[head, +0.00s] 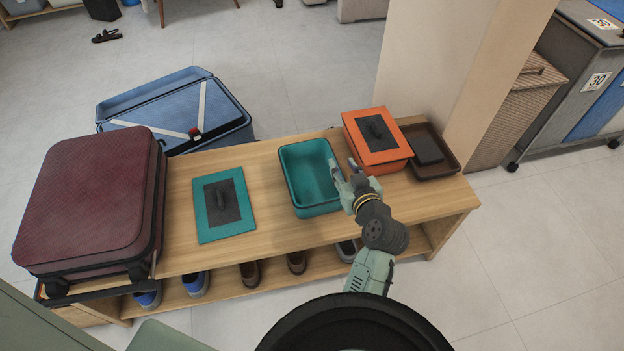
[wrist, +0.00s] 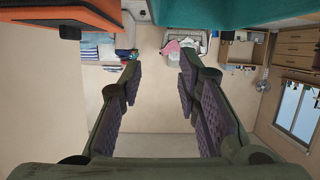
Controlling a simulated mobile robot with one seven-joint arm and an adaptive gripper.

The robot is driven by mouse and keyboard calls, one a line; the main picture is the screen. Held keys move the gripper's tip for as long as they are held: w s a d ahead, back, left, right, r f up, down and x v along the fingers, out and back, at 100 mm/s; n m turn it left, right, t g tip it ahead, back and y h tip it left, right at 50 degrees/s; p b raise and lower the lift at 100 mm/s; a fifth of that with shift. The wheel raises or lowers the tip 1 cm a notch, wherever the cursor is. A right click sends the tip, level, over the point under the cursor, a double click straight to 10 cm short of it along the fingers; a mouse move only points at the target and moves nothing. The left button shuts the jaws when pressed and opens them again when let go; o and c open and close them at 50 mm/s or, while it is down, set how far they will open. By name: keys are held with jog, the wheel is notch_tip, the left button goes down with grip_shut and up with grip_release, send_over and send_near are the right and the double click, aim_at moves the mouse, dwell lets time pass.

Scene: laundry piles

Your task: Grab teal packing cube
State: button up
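The teal packing cube (head: 311,180) is an open, empty box on the wooden bench, right of centre in the head view. A flat teal lid with a dark panel and handle (head: 224,205) lies on the bench to its left. My gripper (head: 341,172) is at the cube's right side, its fingers over or beside the right wall; I cannot tell if they touch it. In the wrist view the two fingers (wrist: 155,85) are spread wide with nothing between them.
An orange box with a lid (head: 377,140) stands close right of my gripper. A brown tray (head: 448,168) with a dark item is beyond it. A maroon suitcase (head: 88,200) is on the bench's left end. A blue suitcase (head: 165,112) is behind the bench (head: 275,238). Shoes sit underneath.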

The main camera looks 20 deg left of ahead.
aim_at(341, 174)
jog(key=shift+g, duration=0.4)
jog(key=f, duration=0.1)
jog(key=s+d+f, duration=0.1)
jog(key=d+f, duration=0.1)
jog(key=f, duration=0.1)
jog(key=shift+s, duration=0.2)
jog(key=x, duration=0.4)
jog(key=shift+w+a+f+p, duration=0.15)
jog(key=shift+w+f+p, duration=0.1)
jog(key=shift+p, duration=0.15)
jog(key=shift+w+a, duration=0.35)
jog(key=shift+w, duration=0.15)
jog(key=p+x, duration=0.1)
jog(key=x, duration=0.3)
jog(key=shift+w, duration=0.2)
grip_shut()
